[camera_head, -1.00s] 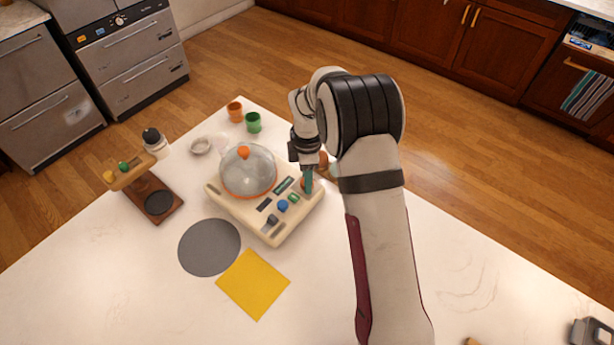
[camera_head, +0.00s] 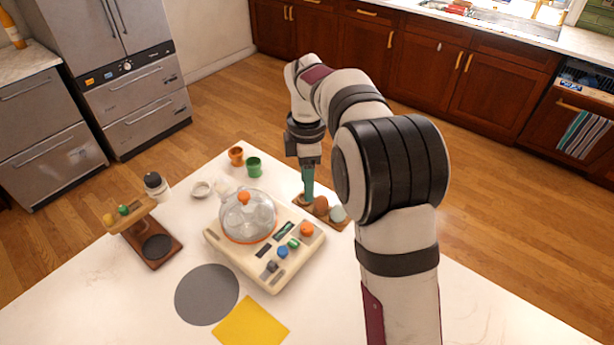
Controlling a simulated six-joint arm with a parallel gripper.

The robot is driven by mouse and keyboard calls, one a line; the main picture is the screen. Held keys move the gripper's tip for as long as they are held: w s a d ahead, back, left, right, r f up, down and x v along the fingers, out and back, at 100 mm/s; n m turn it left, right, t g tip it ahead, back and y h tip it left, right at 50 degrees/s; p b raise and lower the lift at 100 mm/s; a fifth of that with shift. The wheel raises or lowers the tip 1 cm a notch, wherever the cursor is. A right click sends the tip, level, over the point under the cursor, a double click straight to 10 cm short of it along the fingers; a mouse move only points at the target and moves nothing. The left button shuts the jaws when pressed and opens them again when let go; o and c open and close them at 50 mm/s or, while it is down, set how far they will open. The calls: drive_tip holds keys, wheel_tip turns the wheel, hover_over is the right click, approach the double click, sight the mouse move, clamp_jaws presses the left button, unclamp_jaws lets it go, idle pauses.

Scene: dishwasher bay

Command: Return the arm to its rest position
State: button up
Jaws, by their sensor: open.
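My arm reaches up from the lower right and bends over the far side of the white table. My gripper (camera_head: 308,196) points down with teal fingers, in front of the left end of a wooden egg holder (camera_head: 345,226). I cannot tell its exact height above the holder. I see nothing held between the fingers. A brown egg (camera_head: 320,205) and a pale green egg (camera_head: 338,214) sit in the holder just right of the fingers.
A cream egg cooker (camera_head: 262,272) with a clear domed lid (camera_head: 246,212) stands left of my gripper. Green (camera_head: 254,167) and orange (camera_head: 236,155) cups stand behind it.

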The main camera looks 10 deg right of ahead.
drive_tip(key=shift+r, duration=0.6)
drive_tip(key=s+d+r+m, duration=0.1)
drive_tip(key=s+r+m, duration=0.3)
drive_tip(key=s+m, duration=0.55)
drive_tip(key=s+f+m+y, duration=0.1)
drive_tip(key=s+m, duration=0.6)
drive_tip(key=s, duration=0.4)
drive_tip(key=s+f+m, duration=0.2)
drive_tip(key=s+m, duration=0.5)
drive_tip(key=s, duration=0.5)
drive_tip(key=shift+s+f+y, duration=0.25)
drive_tip(key=shift+y, duration=0.15)
